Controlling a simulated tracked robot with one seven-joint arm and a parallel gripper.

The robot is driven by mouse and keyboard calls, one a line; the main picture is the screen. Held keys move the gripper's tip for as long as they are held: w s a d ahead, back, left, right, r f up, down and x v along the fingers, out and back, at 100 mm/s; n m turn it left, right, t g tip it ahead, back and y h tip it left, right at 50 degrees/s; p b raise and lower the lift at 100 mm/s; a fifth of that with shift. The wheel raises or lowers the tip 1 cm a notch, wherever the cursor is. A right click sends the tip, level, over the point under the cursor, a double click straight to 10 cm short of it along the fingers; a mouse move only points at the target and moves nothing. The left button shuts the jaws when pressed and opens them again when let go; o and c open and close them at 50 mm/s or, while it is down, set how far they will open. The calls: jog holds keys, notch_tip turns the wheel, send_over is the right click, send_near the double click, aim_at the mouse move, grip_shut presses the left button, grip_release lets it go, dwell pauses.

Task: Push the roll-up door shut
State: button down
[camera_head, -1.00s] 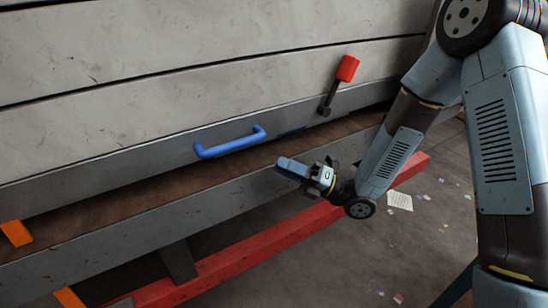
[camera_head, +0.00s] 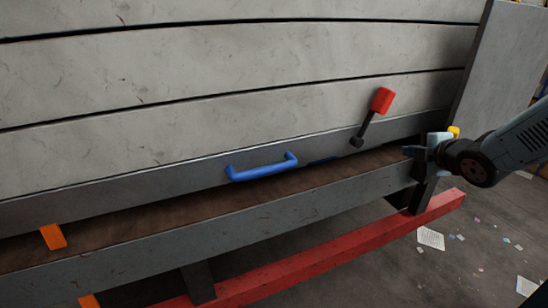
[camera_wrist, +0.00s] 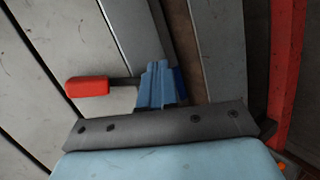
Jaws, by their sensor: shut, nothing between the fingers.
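The roll-up door (camera_head: 230,62) is a set of pale grey slats with a darker grey bottom bar (camera_head: 130,195). A blue handle (camera_head: 262,171) is fixed on that bar. The bar's lower edge runs along the back of a brown belt surface (camera_head: 150,218); I cannot tell whether a gap is left under it. My gripper (camera_head: 408,151) is shut and empty, to the right of the handle and apart from it, near the belt's right end. In the wrist view its blue fingers (camera_wrist: 158,82) lie together, with a bit of dark blue partly hidden behind them.
A lever with a red grip (camera_head: 382,100) stands on a dark stem between the handle and my gripper. A grey rail and a red beam (camera_head: 330,252) run along the front. Orange brackets (camera_head: 53,236) sit at left. A grey side panel (camera_head: 490,75) rises at right. Papers litter the floor.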

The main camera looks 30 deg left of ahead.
jog(key=s+d+r+m+h, duration=0.3)
jog(key=d+r+m+h, duration=0.1)
jog(key=d+m, duration=0.4)
jog(key=s+d+r+m+h, duration=0.3)
jog(key=d+r+m, duration=0.15)
jog(key=d, duration=0.45)
jog(key=s+d+m+g+h, duration=0.1)
jog(key=s+d+m, duration=0.3)
jog(key=s+m, duration=0.15)
notch_tip(320, 180, up, 5)
jog(key=n+g+y, duration=0.3)
jog(key=g, duration=0.3)
send_over(272, 166)
jog(key=s+d, duration=0.3)
jog(key=d, duration=0.2)
jog(key=x, duration=1.3)
jog(key=shift+s+a+f, duration=0.25)
jog(key=shift+a+f, duration=0.15)
